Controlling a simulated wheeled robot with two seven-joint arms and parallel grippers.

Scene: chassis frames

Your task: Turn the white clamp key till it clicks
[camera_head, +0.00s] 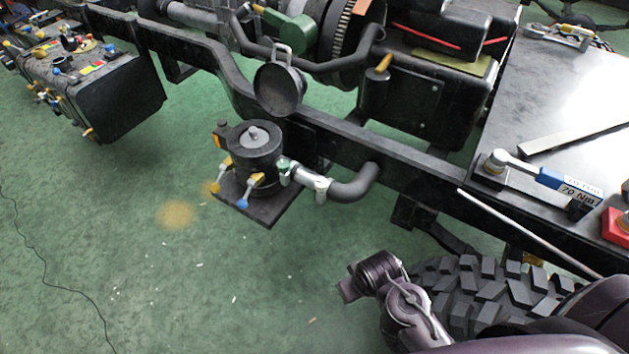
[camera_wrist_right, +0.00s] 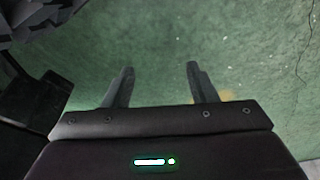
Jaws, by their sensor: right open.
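In the head view, a pale clamp (camera_head: 322,189) sits around the hose beside the round black canister (camera_head: 256,152). A second pale clamp with a green part (camera_head: 285,170) sits closer to the canister. Which small part is the white key, and how it is turned, is too small to tell. My right gripper (camera_wrist_right: 160,70) is open and empty in the right wrist view, with green floor beyond its fingers. In the head view my right arm is at the lower right, below and apart from the clamps. My left gripper is in neither view.
A dark chassis rail (camera_head: 420,172) runs behind the hose. A knobby tyre (camera_head: 490,290) is close beside my right arm. A metal bench (camera_head: 560,90) with a torque wrench (camera_head: 545,178) stands at right. Green floor is open at left.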

